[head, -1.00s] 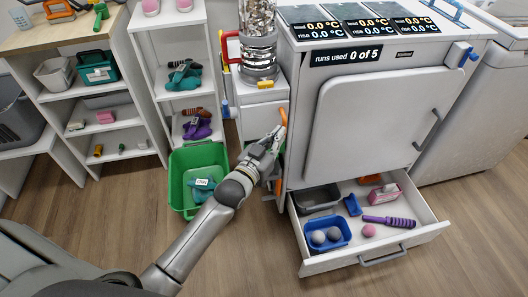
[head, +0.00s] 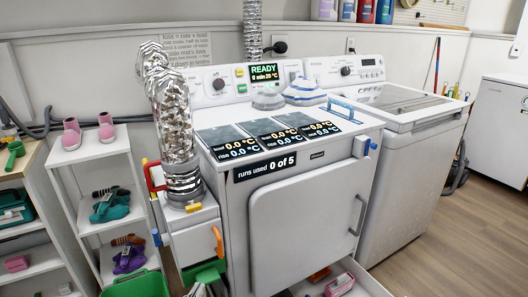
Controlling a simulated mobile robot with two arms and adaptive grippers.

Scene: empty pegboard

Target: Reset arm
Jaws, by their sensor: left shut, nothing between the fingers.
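My left gripper (head: 200,291) shows only at the bottom edge of the head view, low beside the left side of the white dryer (head: 217,200). It is mostly cut off by the frame, and it is shut with nothing in it. It is near a green object (head: 204,272) and below an orange handle (head: 218,242) on the white side unit. I cannot tell whether it touches either one. My right gripper is not in view.
A silver foil duct (head: 172,120) stands on the side unit (head: 190,238). An open drawer (head: 372,284) with a pink box (head: 339,285) juts out under the dryer. Shelves (head: 97,152) and a green bin (head: 132,286) are at left.

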